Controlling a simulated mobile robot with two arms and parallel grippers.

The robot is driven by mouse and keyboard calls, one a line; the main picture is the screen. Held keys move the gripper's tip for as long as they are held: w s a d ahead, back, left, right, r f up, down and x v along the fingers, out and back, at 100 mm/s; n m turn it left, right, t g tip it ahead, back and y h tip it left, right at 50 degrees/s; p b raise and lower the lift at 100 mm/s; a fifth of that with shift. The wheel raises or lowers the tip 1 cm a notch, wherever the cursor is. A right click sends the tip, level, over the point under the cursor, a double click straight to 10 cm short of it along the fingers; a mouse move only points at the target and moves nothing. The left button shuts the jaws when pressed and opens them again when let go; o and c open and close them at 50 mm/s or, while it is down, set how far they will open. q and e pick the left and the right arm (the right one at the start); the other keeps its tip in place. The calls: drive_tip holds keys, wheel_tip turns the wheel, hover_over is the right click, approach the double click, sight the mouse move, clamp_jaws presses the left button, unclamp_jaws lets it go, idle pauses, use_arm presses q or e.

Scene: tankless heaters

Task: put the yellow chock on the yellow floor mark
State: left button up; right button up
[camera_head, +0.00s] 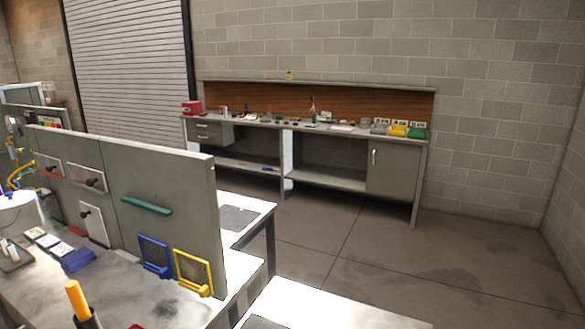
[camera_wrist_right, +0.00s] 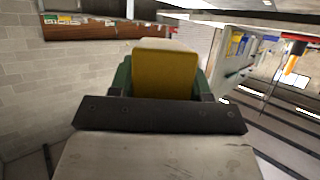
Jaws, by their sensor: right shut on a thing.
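The yellow chock (camera_wrist_right: 166,76) fills the middle of the right wrist view as a dull yellow block. My right gripper (camera_wrist_right: 163,66) is shut on it, with a green finger at each side. A paler surface shows just above the yellow face; I cannot tell whether it is part of the chock. My right gripper and the chock are not in the head view. My left gripper is in neither view. No yellow floor mark shows in either view.
A long workbench (camera_head: 390,169) with small bins stands against the back wall. A grey panel (camera_head: 170,190) with hung items rises from the tables at left. An orange-handled item (camera_head: 77,299) stands at the front left. Bare floor (camera_head: 450,260) lies open at right.

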drive_tip(key=s+a+r+m+h, duration=0.1)
drive_tip(key=a+r+m+h, duration=0.2)
drive_tip(key=a+r, duration=0.2)
drive_tip(key=shift+r+t+h, duration=0.3)
drive_tip(key=shift+r+h, duration=0.1)
drive_tip(key=shift+r, duration=0.2)
drive_tip(key=shift+a, duration=0.1)
